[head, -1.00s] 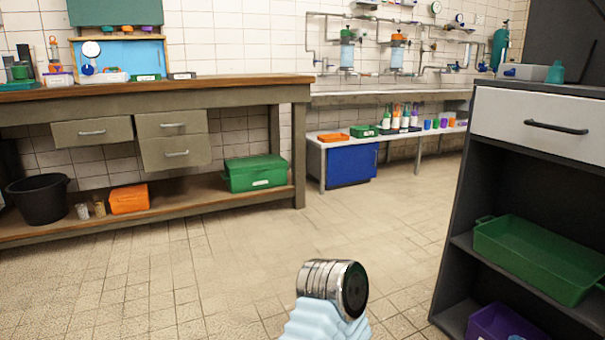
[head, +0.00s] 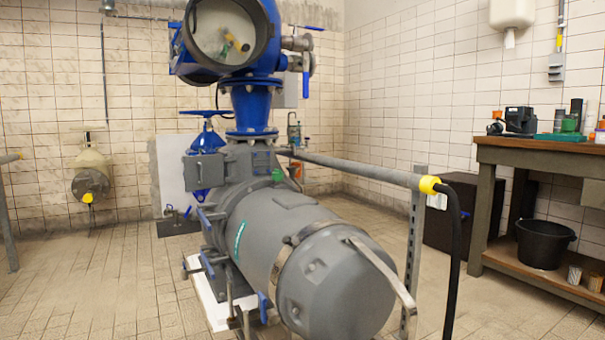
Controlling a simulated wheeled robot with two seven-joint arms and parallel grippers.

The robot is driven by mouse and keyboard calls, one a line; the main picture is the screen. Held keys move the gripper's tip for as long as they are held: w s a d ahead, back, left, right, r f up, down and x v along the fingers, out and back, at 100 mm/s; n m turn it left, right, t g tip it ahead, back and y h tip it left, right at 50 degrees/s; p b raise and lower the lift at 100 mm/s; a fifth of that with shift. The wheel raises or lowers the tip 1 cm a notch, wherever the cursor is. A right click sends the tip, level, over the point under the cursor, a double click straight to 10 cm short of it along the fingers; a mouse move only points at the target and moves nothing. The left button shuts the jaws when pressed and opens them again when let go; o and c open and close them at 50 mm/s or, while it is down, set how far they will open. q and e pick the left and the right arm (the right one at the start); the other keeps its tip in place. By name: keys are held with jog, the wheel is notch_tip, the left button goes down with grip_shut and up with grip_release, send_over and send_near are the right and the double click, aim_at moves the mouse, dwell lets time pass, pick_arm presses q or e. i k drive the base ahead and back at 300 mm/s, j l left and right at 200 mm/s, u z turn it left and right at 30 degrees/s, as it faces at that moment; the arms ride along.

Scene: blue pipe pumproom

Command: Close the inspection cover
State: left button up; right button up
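A large grey pump (head: 300,250) with a blue pipe (head: 255,108) rising from its back end stands in the middle of the head view. A small grey square cover with a handle (head: 204,169) is at the upper left of the pump body, beside a dark blue-grey panel or opening (head: 262,160). It looks like the inspection cover and appears to stand out to the left, but I cannot tell its exact angle. Neither of my grippers is in view.
A grey rail (head: 355,168) with a yellow end and black hose (head: 453,265) runs right of the pump. A workbench (head: 490,200) with a black bucket (head: 543,243) stands at the right. The tiled floor at the left (head: 90,280) is clear.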

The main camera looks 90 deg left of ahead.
aim_at(206, 171)
jog(key=u, duration=3.5)
